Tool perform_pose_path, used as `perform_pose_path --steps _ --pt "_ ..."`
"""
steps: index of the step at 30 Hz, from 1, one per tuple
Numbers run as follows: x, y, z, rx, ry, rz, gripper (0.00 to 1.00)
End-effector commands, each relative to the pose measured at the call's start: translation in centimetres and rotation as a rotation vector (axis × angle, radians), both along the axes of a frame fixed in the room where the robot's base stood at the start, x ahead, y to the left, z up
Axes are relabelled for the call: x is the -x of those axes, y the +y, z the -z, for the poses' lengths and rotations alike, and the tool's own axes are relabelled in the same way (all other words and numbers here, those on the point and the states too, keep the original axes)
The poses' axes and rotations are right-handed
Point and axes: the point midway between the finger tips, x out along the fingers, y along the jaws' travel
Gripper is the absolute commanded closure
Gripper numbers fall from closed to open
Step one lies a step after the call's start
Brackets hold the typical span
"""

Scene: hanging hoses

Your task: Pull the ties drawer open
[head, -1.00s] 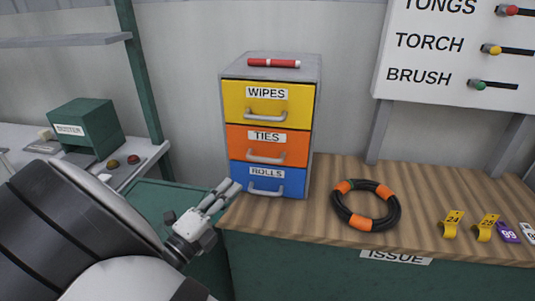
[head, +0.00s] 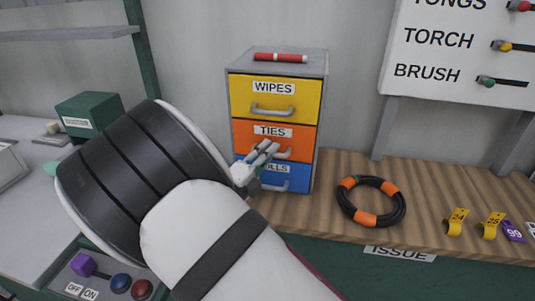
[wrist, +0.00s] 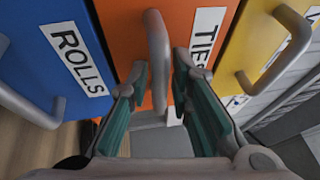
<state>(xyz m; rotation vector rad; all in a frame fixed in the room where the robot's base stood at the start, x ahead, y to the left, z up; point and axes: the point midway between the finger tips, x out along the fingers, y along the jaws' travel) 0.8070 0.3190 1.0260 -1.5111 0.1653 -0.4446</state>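The orange ties drawer (head: 300,137) is the middle one of a grey three-drawer cabinet (head: 321,110) and looks shut. Its label also shows in the wrist view, beside the orange front (wrist: 125,30). My gripper (head: 272,150) is in front of this drawer, at the left part of its grey handle (head: 287,154). In the wrist view my gripper (wrist: 160,72) is open, and the handle (wrist: 158,62) appears between its two fingertips. I cannot tell whether the fingers touch it. My gripper hides part of the handle and of the rolls label in the head view.
The yellow wipes drawer (head: 300,97) is above and the blue rolls drawer (head: 297,182) below, each with a grey handle. A red marker (head: 281,57) lies on the cabinet. A black and orange hose ring (head: 371,202) lies on the wooden counter (head: 420,190) to the right.

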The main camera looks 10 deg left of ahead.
Motion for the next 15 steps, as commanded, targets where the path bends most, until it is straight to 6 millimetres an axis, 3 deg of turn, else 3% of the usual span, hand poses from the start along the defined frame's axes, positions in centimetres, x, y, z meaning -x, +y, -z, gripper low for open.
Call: perform_pose_path --steps 5,9,15 --pt "-0.01 -0.02 0.00 0.000 0.000 0.000 0.80" --pt "0.00 -0.02 0.00 0.000 0.000 0.000 1.00" --pt "0.02 -0.02 0.00 0.000 0.000 0.001 1.00"
